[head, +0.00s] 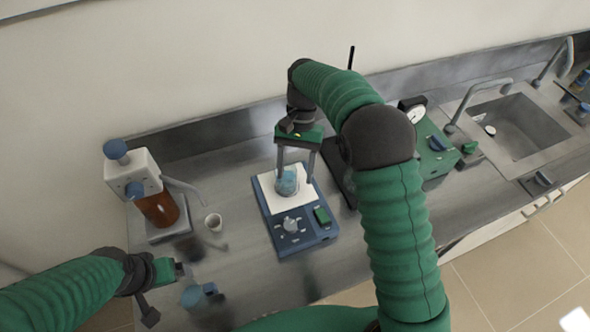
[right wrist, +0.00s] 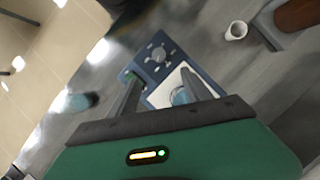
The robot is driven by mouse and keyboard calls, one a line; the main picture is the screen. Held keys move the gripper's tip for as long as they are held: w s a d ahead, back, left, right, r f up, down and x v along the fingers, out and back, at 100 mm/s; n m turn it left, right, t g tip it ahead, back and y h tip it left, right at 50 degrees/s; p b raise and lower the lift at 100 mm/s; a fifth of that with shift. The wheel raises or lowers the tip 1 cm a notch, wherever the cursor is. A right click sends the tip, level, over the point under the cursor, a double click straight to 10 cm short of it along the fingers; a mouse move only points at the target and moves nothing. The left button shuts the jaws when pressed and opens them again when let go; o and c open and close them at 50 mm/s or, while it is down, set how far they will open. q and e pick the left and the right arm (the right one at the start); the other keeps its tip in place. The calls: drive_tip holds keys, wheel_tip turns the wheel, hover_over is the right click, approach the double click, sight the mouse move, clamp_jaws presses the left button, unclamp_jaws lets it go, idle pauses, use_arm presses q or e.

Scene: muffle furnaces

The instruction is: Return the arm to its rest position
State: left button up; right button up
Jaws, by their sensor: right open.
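My right gripper (head: 296,165) is open above the blue hot plate (head: 290,236). Its two fingers point down on either side of a small glass beaker (head: 287,182) with blue contents, which stands on the plate's white top. In the right wrist view the fingers (right wrist: 165,97) reach towards the hot plate (right wrist: 152,65), and part of the beaker (right wrist: 182,96) shows between them. Whether the fingers touch the glass is not clear. My left gripper (head: 180,268) is low at the left, near the bench front; its jaw state is not clear.
A blue item (head: 192,296) lies near my left gripper. A green device with a gauge (head: 432,150) and a sink (head: 515,125) are at the right.

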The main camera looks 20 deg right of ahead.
drive_tip(key=shift+s, duration=0.1)
drive_tip(key=s+d+f+n+t+h, duration=0.1)
drive_tip(key=s+f+n+t, duration=0.1)
drive_tip(key=s, duration=0.5)
drive_tip(key=s+d+f+n+t+h, duration=0.1)
drive_tip(key=s+d+f+n+t, duration=0.1)
drive_tip(key=s, duration=0.6)
drive_tip(key=shift+s+f+n+t+b, duration=0.3)
drive_tip(key=shift+f+n+t+b, duration=0.15)
drive_tip(key=shift+n+t, duration=0.75)
